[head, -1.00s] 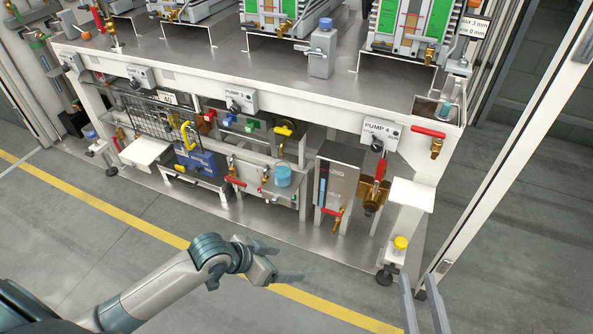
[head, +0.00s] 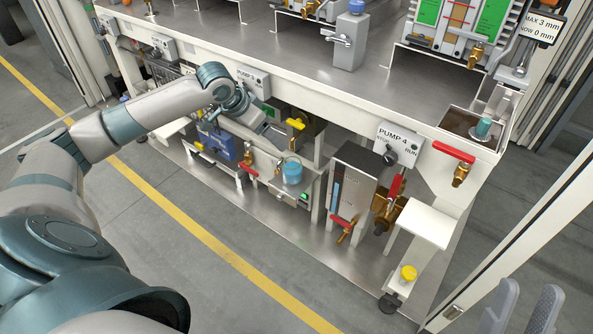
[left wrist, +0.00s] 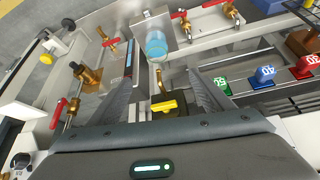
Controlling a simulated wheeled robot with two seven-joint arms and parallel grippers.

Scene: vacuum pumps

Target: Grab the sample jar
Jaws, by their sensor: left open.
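A clear jar with a blue lid or contents (head: 292,170) stands upright on a small shelf unit under the bench; it also shows in the left wrist view (left wrist: 157,45), beyond the fingertips. My left gripper (head: 276,142) is beside and above it, partly hidden by my arm in the head view. In the left wrist view its open fingers (left wrist: 163,82) point toward the jar and are apart from it, with nothing held. My right gripper (head: 522,308) is at the lower right, fingers spread and empty, far from the jar. Another teal-topped jar (head: 483,128) stands in the bench's corner basin.
A yellow valve handle (left wrist: 168,106) lies between my left fingers in view. Coloured tags (left wrist: 264,75) line a rail at right. A steel box (head: 352,190) and red-handled valves (head: 453,152) stand right of the jar. The bench edge (head: 330,100) overhangs. The floor in front is clear.

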